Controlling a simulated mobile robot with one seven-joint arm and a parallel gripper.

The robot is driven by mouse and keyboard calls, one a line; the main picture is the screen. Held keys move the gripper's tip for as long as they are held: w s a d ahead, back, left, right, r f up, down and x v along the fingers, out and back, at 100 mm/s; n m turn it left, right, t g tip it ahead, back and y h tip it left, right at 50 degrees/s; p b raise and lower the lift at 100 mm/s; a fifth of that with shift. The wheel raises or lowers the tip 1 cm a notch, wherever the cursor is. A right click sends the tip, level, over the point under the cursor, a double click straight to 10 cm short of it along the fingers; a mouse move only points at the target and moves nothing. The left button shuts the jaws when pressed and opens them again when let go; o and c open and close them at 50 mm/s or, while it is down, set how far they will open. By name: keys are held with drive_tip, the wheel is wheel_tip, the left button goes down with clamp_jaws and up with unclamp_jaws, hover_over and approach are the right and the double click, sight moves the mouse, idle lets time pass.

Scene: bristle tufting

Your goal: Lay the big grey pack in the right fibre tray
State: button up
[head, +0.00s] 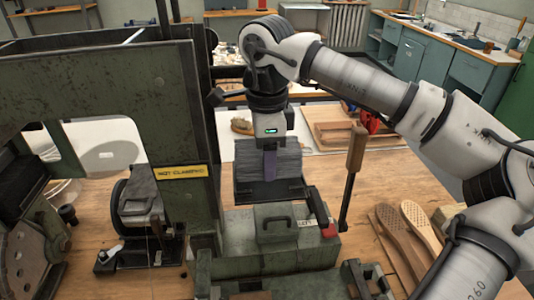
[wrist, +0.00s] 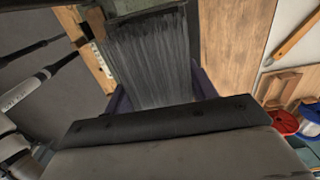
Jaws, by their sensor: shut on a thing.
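The big grey pack (head: 287,163) is a block of grey fibres. My gripper (head: 269,168) points down and is shut on it, with purple fingers on either side. In the wrist view the pack (wrist: 150,62) lies between the purple fingers of my gripper (wrist: 162,92). The right fibre tray (head: 262,192) is dark and open, on the machine's front right. The pack is at this tray, its lower edge close to the tray's floor. I cannot tell whether it rests on it. The pack hides the tray's back part.
A green machine frame (head: 178,110) with a "NOT CLAMPED" label stands left of the tray. A wooden-handled lever (head: 356,150) rises close on the right. A lidded green box (head: 277,222) sits in front. Wooden brush bodies (head: 405,230) lie at the right on the bench.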

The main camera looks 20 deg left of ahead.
drive_tip(key=shift+f+b, duration=1)
drive_tip(key=shift+f, duration=0.2)
idle(1.5)
drive_tip(key=o, duration=1.5)
drive_tip(key=shift+c, duration=0.2)
drive_tip(key=shift+r, duration=0.1)
drive_tip(key=shift+r+p, duration=2.95)
drive_tip(key=shift+r, duration=1)
